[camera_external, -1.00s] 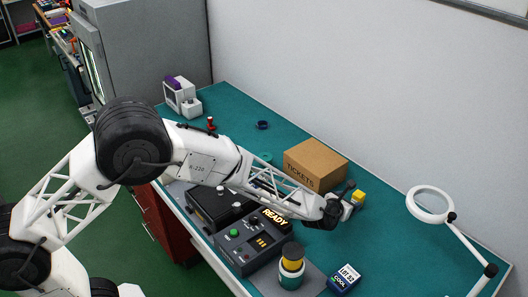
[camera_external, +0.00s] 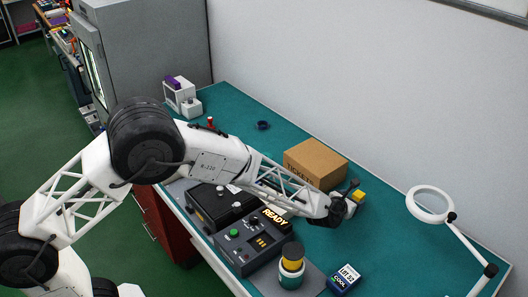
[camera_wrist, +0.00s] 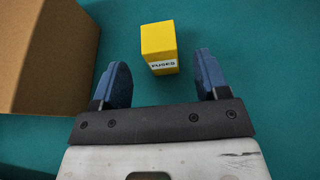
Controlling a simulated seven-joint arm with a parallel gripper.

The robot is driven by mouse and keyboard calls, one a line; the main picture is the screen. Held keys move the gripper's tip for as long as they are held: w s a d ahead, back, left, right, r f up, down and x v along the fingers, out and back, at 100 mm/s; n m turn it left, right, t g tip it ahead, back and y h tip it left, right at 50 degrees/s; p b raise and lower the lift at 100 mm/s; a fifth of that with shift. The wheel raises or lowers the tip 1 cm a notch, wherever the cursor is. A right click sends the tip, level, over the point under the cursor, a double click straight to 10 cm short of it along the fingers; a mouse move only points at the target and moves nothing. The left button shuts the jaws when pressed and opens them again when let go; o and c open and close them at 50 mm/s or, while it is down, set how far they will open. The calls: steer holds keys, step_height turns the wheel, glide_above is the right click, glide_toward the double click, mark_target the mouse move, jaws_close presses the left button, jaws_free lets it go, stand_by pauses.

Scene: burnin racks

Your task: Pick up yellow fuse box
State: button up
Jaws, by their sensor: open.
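The yellow fuse box (camera_wrist: 158,42) is a small block with a white "FUSES" label. It stands on the green bench top, just beyond and between my open fingertips in the wrist view. In the external view the fuse box (camera_external: 358,196) shows as a small yellow patch right of the cardboard box, partly hidden by my gripper. My gripper (camera_wrist: 160,72) is open and empty, its two blue fingers apart. In the external view my gripper (camera_external: 350,202) is close beside the fuse box on its near side.
A cardboard tickets box (camera_external: 315,164) stands left of the fuse box; it also fills the upper left of the wrist view (camera_wrist: 45,50). A control panel (camera_external: 250,242), a yellow-topped jar (camera_external: 291,267) and a small blue box (camera_external: 344,279) are nearer. A ring lamp (camera_external: 447,207) stands right.

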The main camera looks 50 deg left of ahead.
mark_target(356, 198)
steer(key=shift+x, duration=2.6)
steer(key=shift+r, duration=0.1)
steer(key=c, duration=1)
steer(key=shift+r, duration=4.95)
